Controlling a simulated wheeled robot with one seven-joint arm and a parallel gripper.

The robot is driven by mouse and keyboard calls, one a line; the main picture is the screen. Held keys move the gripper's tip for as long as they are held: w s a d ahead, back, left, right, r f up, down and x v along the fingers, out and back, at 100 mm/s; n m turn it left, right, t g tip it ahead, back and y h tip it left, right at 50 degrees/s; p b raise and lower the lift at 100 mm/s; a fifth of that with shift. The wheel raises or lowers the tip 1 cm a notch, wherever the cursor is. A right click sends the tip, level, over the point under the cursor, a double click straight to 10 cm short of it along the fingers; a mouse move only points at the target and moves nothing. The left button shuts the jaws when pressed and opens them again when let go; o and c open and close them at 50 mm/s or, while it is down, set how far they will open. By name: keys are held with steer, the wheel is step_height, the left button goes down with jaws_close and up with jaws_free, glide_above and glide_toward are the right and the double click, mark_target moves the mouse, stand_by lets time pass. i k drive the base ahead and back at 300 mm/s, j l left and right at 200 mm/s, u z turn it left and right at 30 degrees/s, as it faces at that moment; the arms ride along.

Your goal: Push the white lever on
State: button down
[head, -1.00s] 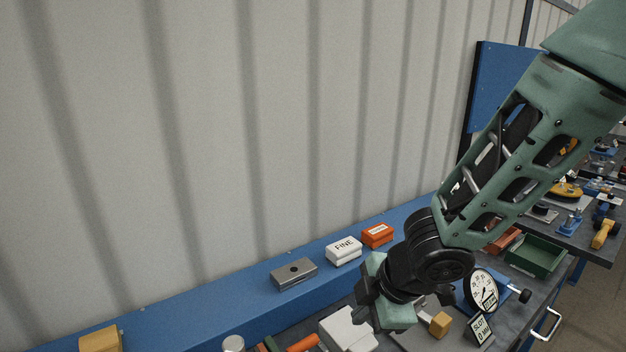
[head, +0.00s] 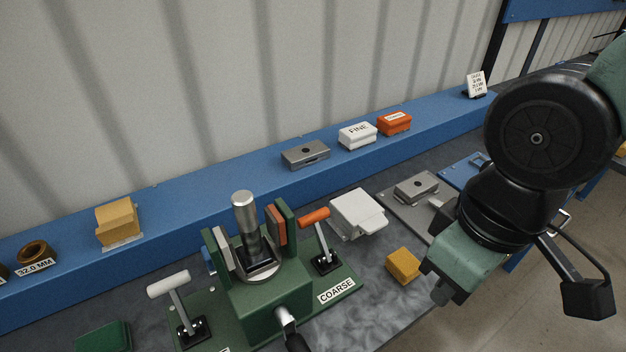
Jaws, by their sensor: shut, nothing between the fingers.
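The white lever (head: 168,285) stands on the left of a green fixture (head: 265,300) in the head view. Its white bar handle is on a grey shaft rising from a black base, leaning slightly left and back. An orange-handled lever (head: 314,217) stands on the fixture's right, leaning slightly the same way. Between them a grey metal cylinder (head: 244,222) stands upright between two upright jaws, one pale and one orange-brown. My gripper (head: 589,300) is at the lower right, far from the white lever, with its black fingertips together. It touches nothing that I can see.
A yellow block (head: 403,266), a white box (head: 357,213) and a grey plate (head: 402,210) lie right of the fixture. A blue ledge (head: 190,209) runs behind, carrying several blocks. A black-handled rod (head: 290,330) sticks out from the fixture's front.

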mark_target(170, 284)
steer(key=u, duration=1.5)
steer(key=i+l+u, duration=0.4)
steer(key=l, duration=0.2)
